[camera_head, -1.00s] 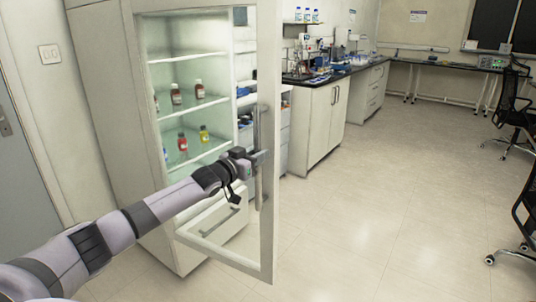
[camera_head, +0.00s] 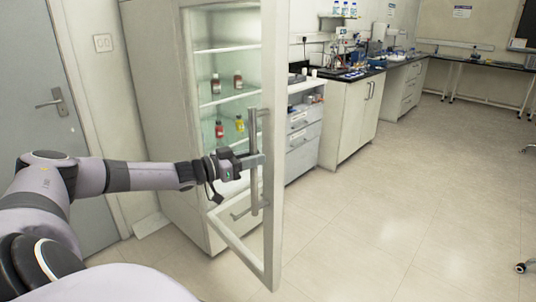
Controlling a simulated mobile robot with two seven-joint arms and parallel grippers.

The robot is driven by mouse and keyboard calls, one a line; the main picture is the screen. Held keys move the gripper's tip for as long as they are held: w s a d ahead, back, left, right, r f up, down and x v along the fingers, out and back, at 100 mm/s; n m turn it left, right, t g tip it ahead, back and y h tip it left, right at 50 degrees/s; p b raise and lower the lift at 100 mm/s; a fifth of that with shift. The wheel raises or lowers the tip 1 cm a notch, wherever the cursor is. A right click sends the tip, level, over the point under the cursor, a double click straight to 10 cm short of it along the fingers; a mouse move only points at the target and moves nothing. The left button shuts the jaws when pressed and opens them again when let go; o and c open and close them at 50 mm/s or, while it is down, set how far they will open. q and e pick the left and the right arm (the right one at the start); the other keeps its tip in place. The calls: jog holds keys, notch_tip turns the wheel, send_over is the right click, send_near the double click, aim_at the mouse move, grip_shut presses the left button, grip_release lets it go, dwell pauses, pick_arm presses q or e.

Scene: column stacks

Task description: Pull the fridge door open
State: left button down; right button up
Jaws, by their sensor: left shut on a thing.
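The fridge (camera_head: 160,110) is a tall white cabinet left of the middle. Its glass door with a white frame (camera_head: 273,200) stands swung open, out into the room. A vertical grey handle (camera_head: 253,185) is on the door. My left gripper (camera_head: 257,161) is shut on this handle at about its middle. Shelves with several small red and yellow bottles (camera_head: 238,83) show inside the fridge. My right gripper is not in view.
A grey room door (camera_head: 45,110) is at the left. Lab counters with cabinets (camera_head: 350,115) run along the back wall. The pale tiled floor (camera_head: 400,215) to the right is clear, with parts of chairs at the right edge.

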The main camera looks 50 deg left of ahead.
pick_arm(q)
jog(key=shift+s+a+r+h, duration=0.1)
jog(key=shift+s+a+h, duration=0.05)
jog(key=shift+s, duration=0.5)
jog(key=shift+s+a+h, duration=0.15)
jog(key=shift+s, duration=0.45)
jog(key=c, duration=1)
grip_release()
jog(key=shift+v, duration=3.6)
